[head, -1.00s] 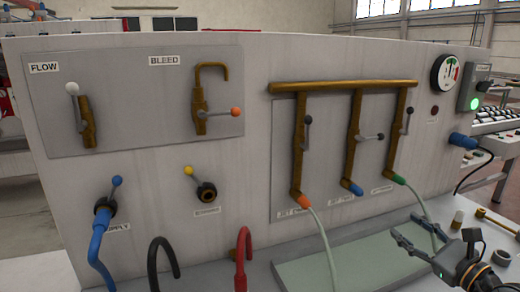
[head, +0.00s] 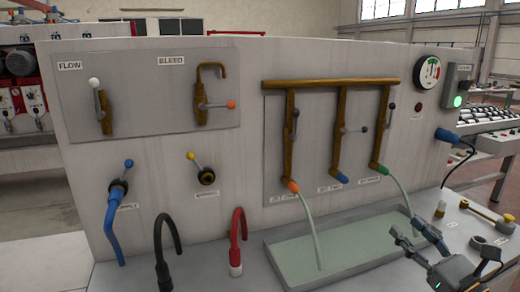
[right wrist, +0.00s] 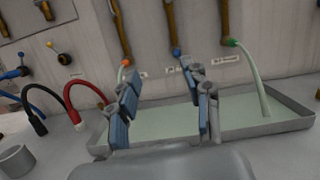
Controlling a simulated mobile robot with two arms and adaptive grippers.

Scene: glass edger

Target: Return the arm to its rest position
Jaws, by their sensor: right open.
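My right gripper (head: 418,240) is at the lower right of the head view, in front of the right part of the grey tray (head: 290,274). In the right wrist view its two blue-padded fingers (right wrist: 165,108) stand apart with nothing between them. The tray, holding pale green liquid, lies beyond the fingers. My left gripper is in neither current view.
The upright panel (head: 228,225) carries several levered valves and brown pipes. A blue hose (head: 101,233), a black hose (head: 160,245) and a red hose (head: 237,235) rise at the left.

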